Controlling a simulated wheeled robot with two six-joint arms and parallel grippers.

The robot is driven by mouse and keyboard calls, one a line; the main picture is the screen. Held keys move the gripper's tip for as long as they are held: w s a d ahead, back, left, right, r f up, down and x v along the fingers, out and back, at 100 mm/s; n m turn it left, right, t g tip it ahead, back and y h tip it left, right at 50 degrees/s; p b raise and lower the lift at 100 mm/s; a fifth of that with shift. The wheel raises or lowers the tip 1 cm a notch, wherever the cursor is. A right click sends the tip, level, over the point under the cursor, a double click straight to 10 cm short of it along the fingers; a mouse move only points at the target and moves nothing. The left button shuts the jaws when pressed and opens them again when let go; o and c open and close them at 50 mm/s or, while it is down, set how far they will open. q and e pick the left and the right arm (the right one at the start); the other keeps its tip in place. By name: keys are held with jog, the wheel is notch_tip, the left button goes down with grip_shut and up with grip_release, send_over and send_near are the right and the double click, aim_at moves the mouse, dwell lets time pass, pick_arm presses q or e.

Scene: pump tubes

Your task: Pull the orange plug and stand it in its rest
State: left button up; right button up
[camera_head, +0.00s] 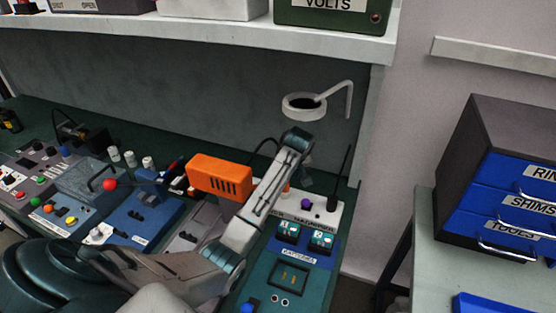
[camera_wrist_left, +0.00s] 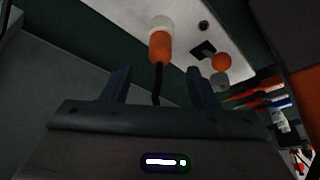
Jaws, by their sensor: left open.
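In the left wrist view an orange plug (camera_wrist_left: 160,46) with a pale collar at its top sits against a white panel (camera_wrist_left: 120,12). A black cable (camera_wrist_left: 158,82) runs from the plug down between my fingers. My left gripper (camera_wrist_left: 158,88) is open, with its fingers on either side of the cable and short of the plug's body. A second orange piece (camera_wrist_left: 220,62) with a grey part is on the panel to the right, near a dark square opening (camera_wrist_left: 203,49). I cannot tell which piece is the rest. In the head view my left arm hides most of the plug area.
An orange box (camera_head: 220,175) stands left of my forearm. The white-topped panel (camera_head: 322,219) carries a purple knob (camera_head: 306,206) and a black upright piece (camera_head: 332,202). A ring on a bent arm (camera_head: 304,106) is behind. Blue drawers (camera_head: 510,195) stand at right.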

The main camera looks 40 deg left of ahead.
pick_arm(q)
jog(key=p+x, duration=0.2)
jog(key=x, duration=0.4)
jog(key=shift+a+f, duration=0.1)
jog(key=shift+f, duration=0.3)
grip_shut()
jog(key=shift+r+p, duration=0.55)
jog(key=shift+p, duration=0.3)
dwell(0.5)
jog(key=shift+r+p, duration=2.2)
jog(key=shift+p, duration=0.15)
